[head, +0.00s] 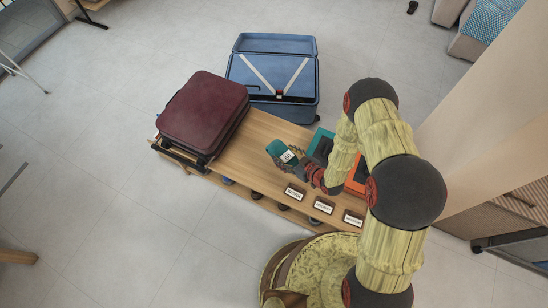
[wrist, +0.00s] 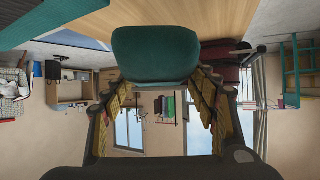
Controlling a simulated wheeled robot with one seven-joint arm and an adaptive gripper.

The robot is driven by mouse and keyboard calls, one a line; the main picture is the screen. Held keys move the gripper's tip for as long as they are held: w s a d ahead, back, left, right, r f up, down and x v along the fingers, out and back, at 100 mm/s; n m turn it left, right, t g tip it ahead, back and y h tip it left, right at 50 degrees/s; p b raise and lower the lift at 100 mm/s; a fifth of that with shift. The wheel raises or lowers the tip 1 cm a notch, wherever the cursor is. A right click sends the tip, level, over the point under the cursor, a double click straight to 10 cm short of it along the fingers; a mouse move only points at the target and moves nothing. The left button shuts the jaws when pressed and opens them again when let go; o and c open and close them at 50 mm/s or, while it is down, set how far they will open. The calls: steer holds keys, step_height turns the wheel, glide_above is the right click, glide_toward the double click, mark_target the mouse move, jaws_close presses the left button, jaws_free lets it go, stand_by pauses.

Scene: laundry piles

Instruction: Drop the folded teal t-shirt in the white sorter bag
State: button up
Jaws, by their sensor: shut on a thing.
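The folded teal t-shirt (wrist: 155,53) is a smooth, rounded bundle between the two fingers of my gripper (wrist: 156,84) in the wrist view. In the head view it shows as a small teal patch (head: 275,146) at the end of my gripper (head: 290,160), above the wooden bench. My gripper is shut on it. My arm and gripper hide part of the bench behind them. I cannot make out the white sorter bag in either view.
A dark red suitcase (head: 204,112) sits on the left end of the wooden bench (head: 247,150). An open blue suitcase (head: 275,75) is behind it. A teal item (head: 320,143) and an orange one (head: 356,187) are beside my arm. Label plates (head: 323,206) line the front edge.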

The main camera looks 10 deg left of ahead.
steer(key=w+a+f+b, duration=0.1)
steer(key=f, duration=0.1)
steer(key=w+a+f+b, duration=0.1)
steer(key=a+f, duration=0.1)
steer(key=w+a+f, duration=0.1)
steer(key=a+f, duration=0.1)
steer(key=shift+w+a+f+b, duration=0.2)
steer(key=shift+w+a+b, duration=0.1)
steer(key=shift+b, duration=0.1)
steer(key=shift+w+a+f+b, duration=0.15)
steer(key=shift+f+b, duration=0.8)
steer(key=shift+f, duration=0.8)
steer(key=shift+f, duration=0.2)
steer(key=o, duration=1.3)
steer(key=shift+r, duration=0.1)
steer(key=shift+r, duration=0.2)
steer(key=p+v, duration=0.3)
steer(key=v, duration=0.9)
steer(key=shift+f+p, duration=0.1)
steer(key=shift+p, duration=0.25)
